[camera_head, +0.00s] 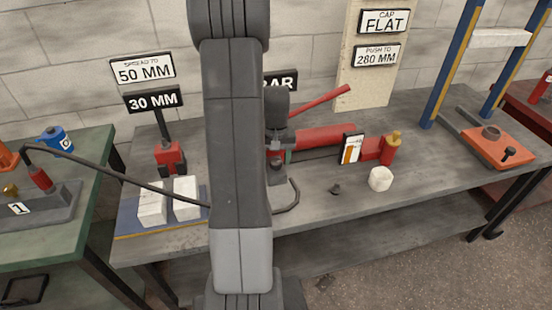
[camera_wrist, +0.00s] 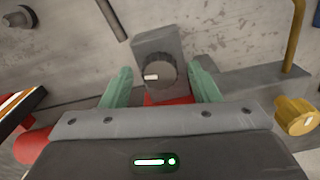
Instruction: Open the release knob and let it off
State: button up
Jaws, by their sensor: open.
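A dark round knob (camera_wrist: 158,77) with a white mark pointing left sits on a grey block (camera_wrist: 157,41) in the wrist view. I take it to be the release knob. My gripper (camera_wrist: 160,68) is open, with one green finger on each side of the knob. Whether the fingers touch it is unclear, but gaps show. In the head view my gripper (camera_head: 280,155) is beside the red pump cylinder (camera_head: 325,138), and my arm hides the knob.
A brass knob (camera_wrist: 298,117) with a white mark is at right in the wrist view, below a yellow bar (camera_wrist: 294,35). A red lever (camera_head: 320,100) slants above the cylinder.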

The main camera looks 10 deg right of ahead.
aim_at(276, 162)
notch_tip(276, 162, up, 14)
jog(key=shift+p, duration=0.35)
jog(key=shift+f, duration=0.15)
notch_tip(276, 162, down, 14)
jog(key=shift+r+b, duration=0.15)
jog(key=shift+b, duration=0.2)
jog(key=shift+n, duration=0.5)
dwell(0.4)
